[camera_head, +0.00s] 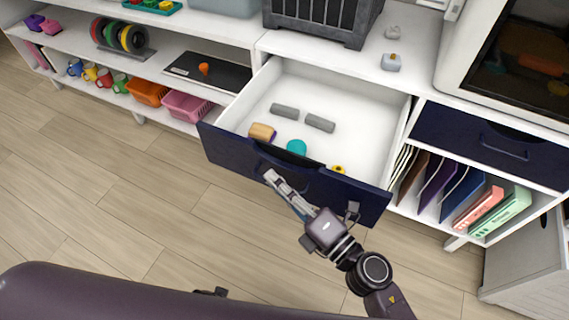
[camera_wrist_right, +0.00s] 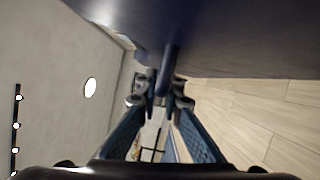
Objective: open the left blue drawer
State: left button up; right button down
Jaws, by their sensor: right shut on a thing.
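The left blue drawer (camera_head: 225,150) is pulled well out of the white cabinet, its inside in plain sight. Its dark blue front also fills the top of the right wrist view (camera_wrist_right: 230,35). My right gripper (camera_head: 275,181) is at the drawer front, shut on the handle. In the right wrist view the dark handle (camera_wrist_right: 168,68) runs down between my fingertips (camera_wrist_right: 160,100). In the head view the fingers partly hide the handle. My left gripper is not in view.
The drawer holds two grey cylinders (camera_head: 320,122), a tan block (camera_head: 262,132), a teal piece (camera_head: 297,147) and a yellow piece (camera_head: 338,169). The right blue drawer (camera_head: 490,141) is closed, above upright folders (camera_head: 438,185). Wooden floor in front is clear.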

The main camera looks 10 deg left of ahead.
jog(key=shift+s+a, duration=0.15)
jog(key=shift+s, duration=0.35)
jog(key=c, duration=2.1)
grip_release()
jog(key=v, duration=1.2)
jog(key=shift+f, duration=0.1)
